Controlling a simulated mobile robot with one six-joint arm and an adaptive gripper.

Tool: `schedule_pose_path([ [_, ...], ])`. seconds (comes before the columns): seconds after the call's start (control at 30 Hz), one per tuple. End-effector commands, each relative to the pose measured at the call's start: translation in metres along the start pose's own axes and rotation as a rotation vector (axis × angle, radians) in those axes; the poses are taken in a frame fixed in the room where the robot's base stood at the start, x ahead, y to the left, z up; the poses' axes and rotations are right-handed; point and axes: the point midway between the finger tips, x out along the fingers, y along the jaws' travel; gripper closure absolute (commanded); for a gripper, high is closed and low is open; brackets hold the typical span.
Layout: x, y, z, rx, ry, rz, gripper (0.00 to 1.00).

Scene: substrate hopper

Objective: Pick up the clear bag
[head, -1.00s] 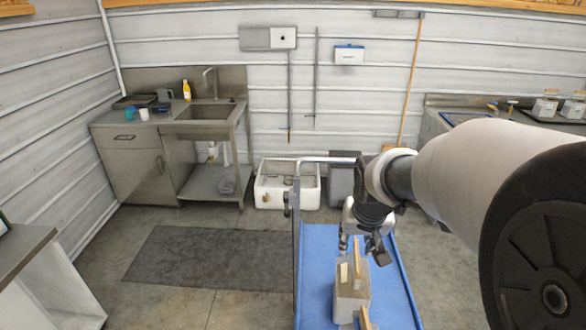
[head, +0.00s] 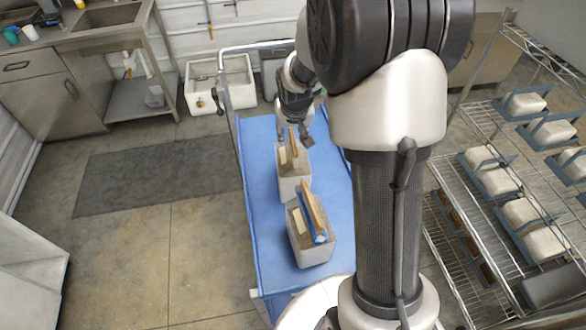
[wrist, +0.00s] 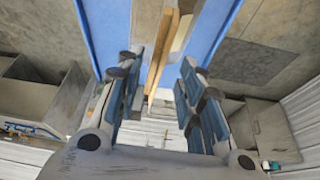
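Two pale, boxy bags stand on the blue cart top (head: 262,200) in the head view. The far bag (head: 293,187) has a wooden strip (head: 292,143) at its top. The near bag (head: 313,251) has a wooden strip and a blue piece across its top. I cannot tell which one is the clear bag. My gripper (head: 295,137) is over the far bag, its fingers around the upright strip. In the wrist view the fingers are apart, with the wooden strip (wrist: 160,65) between them and a gap on both sides. Whether the fingers touch the bag is hidden.
The cart has a metal handle rail (head: 258,46) at its far end. A wire rack (head: 470,215) with several pale bags stands at the right. A white sink (head: 220,88) is beyond the cart. A dark mat (head: 157,175) lies on the open floor at the left.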

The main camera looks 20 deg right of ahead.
Motion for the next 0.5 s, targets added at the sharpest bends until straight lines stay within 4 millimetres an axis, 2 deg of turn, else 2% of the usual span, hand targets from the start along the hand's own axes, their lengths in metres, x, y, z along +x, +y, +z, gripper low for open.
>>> schedule_pose_path([
  [0.3,0.044,0.004,0.004,0.0,-0.002,0.001,0.65],
  [0.5,0.051,0.004,0.003,0.0,0.0,0.001,0.65],
])
